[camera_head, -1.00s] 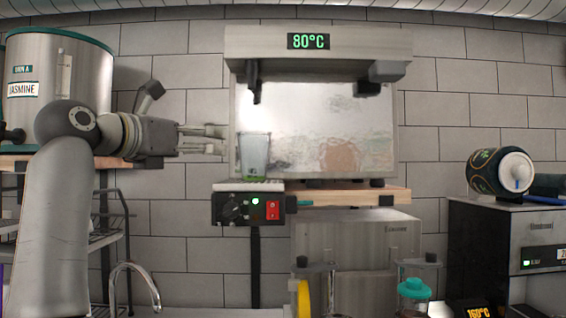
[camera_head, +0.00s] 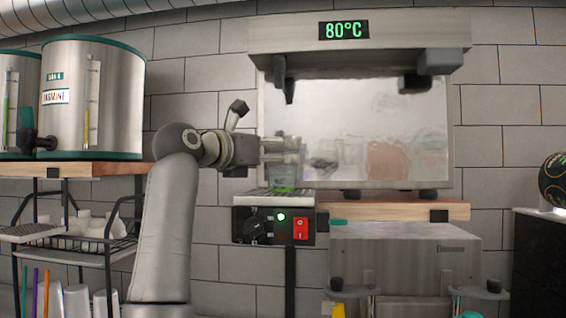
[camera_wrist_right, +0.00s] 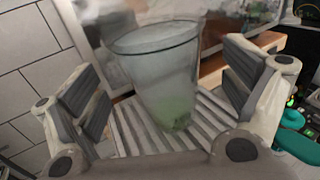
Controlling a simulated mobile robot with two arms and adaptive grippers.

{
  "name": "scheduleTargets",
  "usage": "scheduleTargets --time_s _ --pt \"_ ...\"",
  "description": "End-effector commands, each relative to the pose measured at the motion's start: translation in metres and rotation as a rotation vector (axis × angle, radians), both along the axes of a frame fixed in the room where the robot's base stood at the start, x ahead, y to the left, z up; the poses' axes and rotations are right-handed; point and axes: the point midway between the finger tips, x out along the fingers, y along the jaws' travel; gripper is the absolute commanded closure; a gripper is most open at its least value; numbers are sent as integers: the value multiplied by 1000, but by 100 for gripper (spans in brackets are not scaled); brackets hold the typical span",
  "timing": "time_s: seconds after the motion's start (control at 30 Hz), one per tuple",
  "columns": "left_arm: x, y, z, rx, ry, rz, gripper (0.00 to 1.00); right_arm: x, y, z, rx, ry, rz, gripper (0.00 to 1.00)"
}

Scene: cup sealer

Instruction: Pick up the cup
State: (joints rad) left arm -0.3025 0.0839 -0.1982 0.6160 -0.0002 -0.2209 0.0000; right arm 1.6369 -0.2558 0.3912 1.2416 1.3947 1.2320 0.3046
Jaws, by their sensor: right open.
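The cup (camera_wrist_right: 155,70) is clear with a green tint at its bottom. It stands upright on a ribbed metal grate (camera_wrist_right: 205,125). In the head view, only its green lower part (camera_head: 283,183) shows clearly; fingers hide most of the rest. My right gripper (camera_head: 287,151) reaches in from the left at cup height. In the right wrist view its two fingers stand wide apart, one on each side of the cup, with visible gaps. My left gripper is not in view.
The sealing machine with the 80°C display (camera_head: 344,31) rises behind and above the cup. A control box with a red switch (camera_head: 300,229) sits below the grate. A steel drink dispenser (camera_head: 110,110) stands on a shelf at left.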

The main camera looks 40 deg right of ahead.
Motion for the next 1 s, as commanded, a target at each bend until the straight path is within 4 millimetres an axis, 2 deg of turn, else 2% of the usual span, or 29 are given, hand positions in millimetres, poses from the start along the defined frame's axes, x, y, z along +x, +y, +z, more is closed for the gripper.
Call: scheduleTargets --time_s 0.1,0.23,0.5,1.0 --pt "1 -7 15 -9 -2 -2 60 2 -18 7 0 1 -4 5" --pt "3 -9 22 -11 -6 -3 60 6 -37 6 0 1 -3 5" --pt "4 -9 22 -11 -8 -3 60 7 -42 3 0 0 0 5" --pt "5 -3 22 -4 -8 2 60 7 -42 3 0 1 -1 68"
